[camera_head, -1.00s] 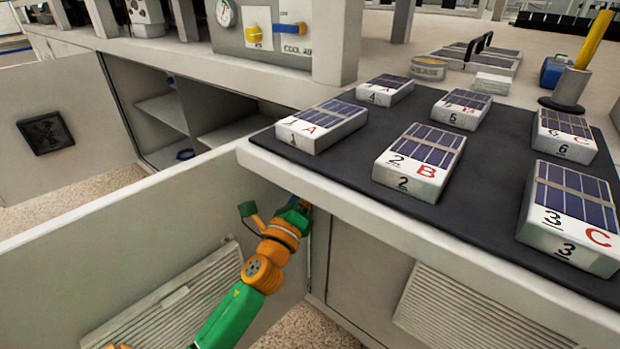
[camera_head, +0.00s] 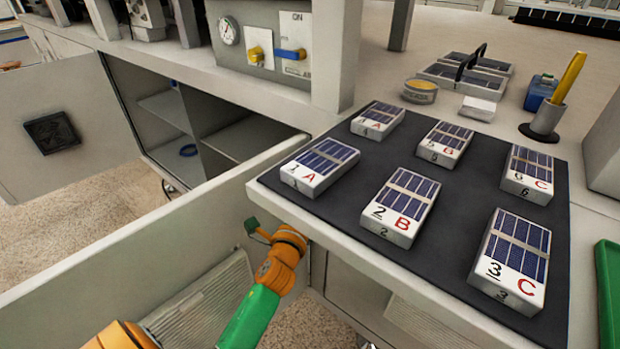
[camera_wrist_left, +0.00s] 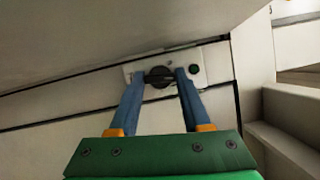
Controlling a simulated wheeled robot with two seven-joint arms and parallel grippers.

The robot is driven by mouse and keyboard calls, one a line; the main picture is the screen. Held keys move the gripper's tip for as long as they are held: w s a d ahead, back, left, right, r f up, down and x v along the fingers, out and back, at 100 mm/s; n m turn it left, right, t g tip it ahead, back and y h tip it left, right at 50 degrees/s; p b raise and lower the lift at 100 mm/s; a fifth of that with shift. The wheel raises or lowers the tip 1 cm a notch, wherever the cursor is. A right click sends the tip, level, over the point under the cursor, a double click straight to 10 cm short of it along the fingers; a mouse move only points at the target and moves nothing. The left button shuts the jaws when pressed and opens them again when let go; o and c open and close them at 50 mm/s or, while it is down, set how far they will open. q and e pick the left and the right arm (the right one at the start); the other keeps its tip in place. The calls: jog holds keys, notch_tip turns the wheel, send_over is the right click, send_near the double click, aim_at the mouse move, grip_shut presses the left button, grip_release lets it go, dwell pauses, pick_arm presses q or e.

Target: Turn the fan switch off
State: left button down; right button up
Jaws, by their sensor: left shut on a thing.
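In the left wrist view, a small pale plate (camera_wrist_left: 206,56) sits on a light panel under an overhanging surface. It carries a round black knob (camera_wrist_left: 158,83) and a small green button or lamp (camera_wrist_left: 194,69). The blue fingers of my left gripper (camera_wrist_left: 160,76) are shut on the black knob, one on each side. No label can be read on the plate. In the head view my left arm reaches under the bench's front edge; its fingers and the plate are hidden there. My right gripper is not in view.
The bench's front edge (camera_head: 345,248) overhangs my left arm. An open cabinet door (camera_head: 120,262) stands left of it. Several numbered solar panel blocks lie on a dark mat (camera_head: 350,208). A panel at the back has a gauge (camera_head: 228,31), a yellow knob (camera_head: 255,54) and a blue lever (camera_head: 290,54).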

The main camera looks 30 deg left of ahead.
pick_arm(q)
jog(key=n+g+h+p, duration=0.1)
jog(key=n+p, duration=0.2)
jog(key=p, duration=0.1)
jog(key=n+g+h+p, duration=0.1)
jog(key=n+p, duration=0.2)
jog(key=p, duration=0.2)
jog(key=n+g+p, duration=0.1)
jog(key=n+p, duration=0.2)
jog(key=p, duration=0.1)
jog(key=shift+a+r+h, duration=0.1)
jog(key=shift+r+h, duration=0.2)
jog(key=shift+h, duration=0.1)
jog(key=shift+p, duration=0.3)
jog(key=c, duration=0.6)
grip_release()
jog(key=shift+c, duration=0.2)
jog(key=shift+s, duration=0.1)
jog(key=p+v, duration=0.1)
jog(key=v, duration=0.6)
